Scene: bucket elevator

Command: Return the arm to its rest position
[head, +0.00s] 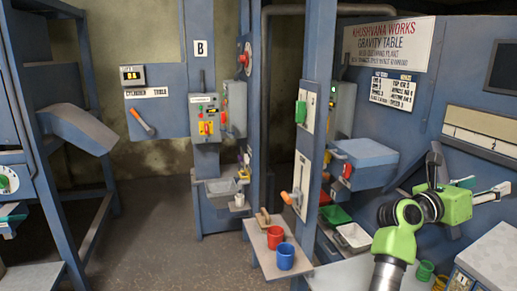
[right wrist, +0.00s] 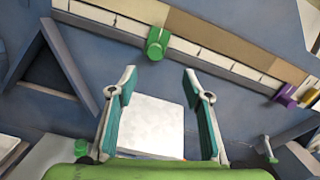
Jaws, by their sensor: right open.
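My right arm, lime green with dark joints, comes up from the bottom right of the head view. Its gripper (head: 497,190) is raised in front of the blue gravity table panel. In the right wrist view the gripper (right wrist: 160,72) has its two teal-padded fingers wide apart, with nothing held between them. A pale flat surface (right wrist: 152,128) shows beyond the fingers; I cannot tell whether it is near them. My left gripper is not seen in either view.
A small stand (head: 285,262) holds a red cup (head: 275,237) and a blue cup (head: 286,257). A blue post (head: 318,120) with an orange-handled lever (head: 290,198) stands left of my arm. A ledge with a green clip (right wrist: 157,43) and a purple clip (right wrist: 287,95) crosses the wrist view. The floor (head: 165,240) at left-centre is clear.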

